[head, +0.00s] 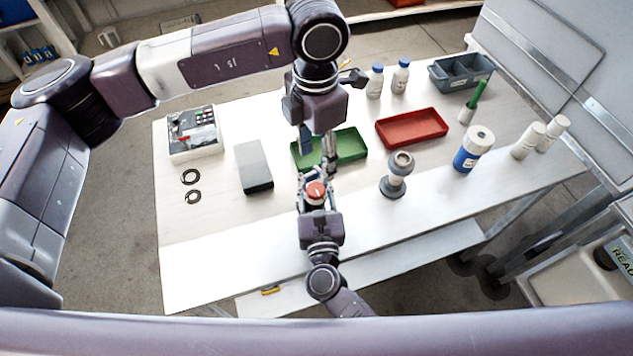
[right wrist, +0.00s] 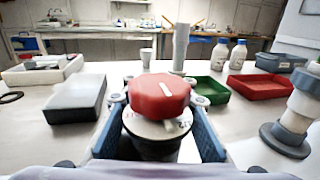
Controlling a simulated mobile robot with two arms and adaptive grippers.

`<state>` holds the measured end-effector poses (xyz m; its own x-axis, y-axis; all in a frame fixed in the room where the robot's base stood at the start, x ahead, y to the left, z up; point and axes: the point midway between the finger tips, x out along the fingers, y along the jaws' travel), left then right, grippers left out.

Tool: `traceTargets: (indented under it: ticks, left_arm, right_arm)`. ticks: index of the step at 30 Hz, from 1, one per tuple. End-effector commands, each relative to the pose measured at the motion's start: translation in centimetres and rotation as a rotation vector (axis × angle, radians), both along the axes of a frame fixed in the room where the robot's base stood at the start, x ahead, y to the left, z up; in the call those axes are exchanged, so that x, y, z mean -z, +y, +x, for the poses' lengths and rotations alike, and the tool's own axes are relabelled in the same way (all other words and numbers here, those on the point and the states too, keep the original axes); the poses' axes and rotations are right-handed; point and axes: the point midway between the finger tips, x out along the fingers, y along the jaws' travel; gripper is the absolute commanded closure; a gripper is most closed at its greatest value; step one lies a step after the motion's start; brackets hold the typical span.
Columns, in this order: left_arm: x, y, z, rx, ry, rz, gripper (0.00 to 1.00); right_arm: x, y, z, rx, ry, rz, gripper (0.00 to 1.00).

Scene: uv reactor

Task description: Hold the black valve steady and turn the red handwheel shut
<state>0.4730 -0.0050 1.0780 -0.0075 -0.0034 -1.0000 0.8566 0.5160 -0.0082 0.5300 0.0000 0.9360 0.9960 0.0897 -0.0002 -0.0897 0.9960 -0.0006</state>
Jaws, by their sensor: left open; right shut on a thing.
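The valve's red handwheel (head: 316,189) has a white mark on top and faces up near the middle of the table. In the right wrist view the handwheel (right wrist: 158,96) sits above the black valve body (right wrist: 152,148), which stands between the blue finger pads. My right gripper (head: 315,203) comes from the front and is shut on the valve body. My left gripper (head: 319,152) points down, open and empty, just behind the handwheel and in front of part of the green tray. I cannot tell its exact height.
A green tray (head: 345,147) and a red tray (head: 412,127) lie behind. A grey block (head: 253,166), black rings (head: 191,177) and a control box (head: 193,140) are left. A grey fitting (head: 396,174) and a blue-white bottle (head: 473,148) stand right. The front left tabletop is clear.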

Motion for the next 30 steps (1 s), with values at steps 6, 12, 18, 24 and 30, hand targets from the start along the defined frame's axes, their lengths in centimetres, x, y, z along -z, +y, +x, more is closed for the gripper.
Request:
traceTargets:
  ticks: [6, 12, 18, 24, 30]
  left_arm:
    - [4.6, 0.0, -0.1, 0.001, 0.004, 0.000, 0.53]
    - [7.9, 0.0, -0.1, 0.001, 0.003, 0.001, 0.53]
    - [9.4, 0.0, -0.1, 0.002, 0.001, -0.001, 0.53]
    - [9.6, 0.0, -0.1, 0.002, -0.001, -0.001, 0.53]
    - [9.6, 0.0, -0.1, 0.002, -0.001, -0.001, 0.64]
  right_arm:
    - [-0.1, 0.0, 0.0, 0.000, -0.002, 0.000, 1.00]
    - [-0.1, 0.0, 0.0, 0.000, -0.002, 0.000, 1.00]
    - [-0.1, 0.0, 0.0, 0.000, -0.001, 0.000, 1.00]
    - [-0.1, 0.0, 0.0, 0.000, -0.001, 0.000, 1.00]
    - [-0.1, 0.0, 0.0, 0.000, -0.001, 0.000, 1.00]
